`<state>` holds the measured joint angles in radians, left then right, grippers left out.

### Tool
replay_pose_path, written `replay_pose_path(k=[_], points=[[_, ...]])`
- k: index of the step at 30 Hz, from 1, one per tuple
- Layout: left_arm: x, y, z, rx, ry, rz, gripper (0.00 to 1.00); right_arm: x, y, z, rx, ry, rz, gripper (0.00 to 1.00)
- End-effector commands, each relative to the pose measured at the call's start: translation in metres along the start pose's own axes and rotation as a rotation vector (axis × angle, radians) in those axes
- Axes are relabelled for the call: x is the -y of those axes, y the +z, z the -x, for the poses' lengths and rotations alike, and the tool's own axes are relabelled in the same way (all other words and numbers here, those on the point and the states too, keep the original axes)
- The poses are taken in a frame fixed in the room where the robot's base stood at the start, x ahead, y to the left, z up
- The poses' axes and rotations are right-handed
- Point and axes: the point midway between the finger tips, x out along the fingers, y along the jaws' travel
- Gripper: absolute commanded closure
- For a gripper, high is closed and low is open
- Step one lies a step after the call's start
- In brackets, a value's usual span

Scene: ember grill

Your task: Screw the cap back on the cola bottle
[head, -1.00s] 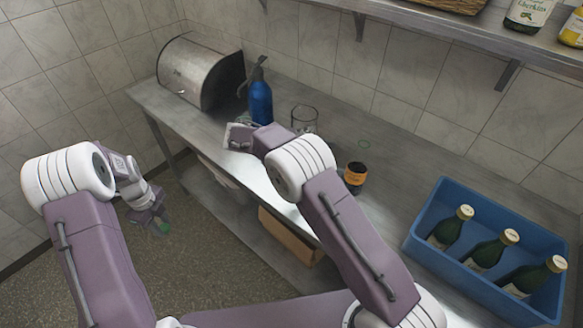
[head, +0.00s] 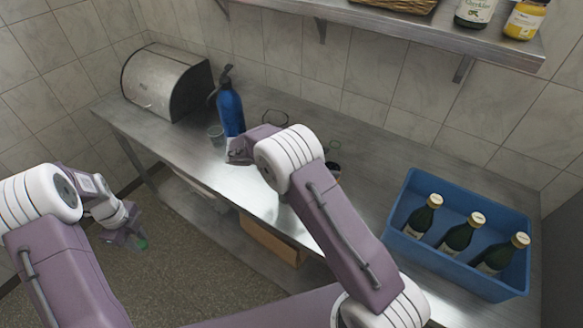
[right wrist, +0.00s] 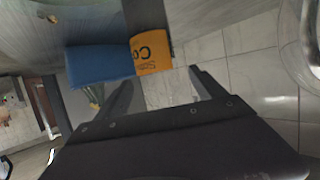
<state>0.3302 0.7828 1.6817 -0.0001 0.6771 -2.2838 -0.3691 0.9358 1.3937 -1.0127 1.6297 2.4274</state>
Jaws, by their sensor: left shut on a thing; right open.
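A dark bottle with an orange label (head: 333,168), which looks like the cola bottle, stands on the steel counter, mostly hidden behind my right arm. Its orange label (right wrist: 152,52) shows beyond the fingertips in the right wrist view; its mouth cannot be made out. My right gripper (head: 240,150) is over the counter, left of the bottle in the head view; its fingers (right wrist: 160,88) are open and empty. My left gripper (head: 132,238) hangs over the floor in front of the counter, shut on a small green thing (head: 143,244), probably the cap.
A blue siphon bottle (head: 230,112), a small glass (head: 215,135) and a metal bread bin (head: 165,80) stand left on the counter. A larger clear glass (head: 274,116) is behind my right arm. A blue crate (head: 405,215) with green bottles (head: 461,235) is at right.

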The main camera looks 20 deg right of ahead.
Motion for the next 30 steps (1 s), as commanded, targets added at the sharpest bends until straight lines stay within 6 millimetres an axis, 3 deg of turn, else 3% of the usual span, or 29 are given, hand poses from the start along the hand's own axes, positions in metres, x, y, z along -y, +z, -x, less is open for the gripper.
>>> replay_pose_path(k=[7,12,23,30], points=[[0.0,0.0,0.019,0.0,0.0,0.0,1.0,-0.002,-0.007,-0.03,-0.002,0.005,0.003,0.2],[0.0,0.0,0.021,0.0,0.0,0.0,1.0,-0.001,-0.003,-0.05,0.0,0.002,0.001,0.2],[0.0,0.0,0.02,0.0,0.0,0.0,1.0,-0.001,-0.002,-0.052,0.0,0.0,0.0,0.2],[0.0,0.0,0.02,0.0,0.0,0.0,1.0,-0.001,-0.002,-0.052,0.0,0.0,0.0,0.87]])
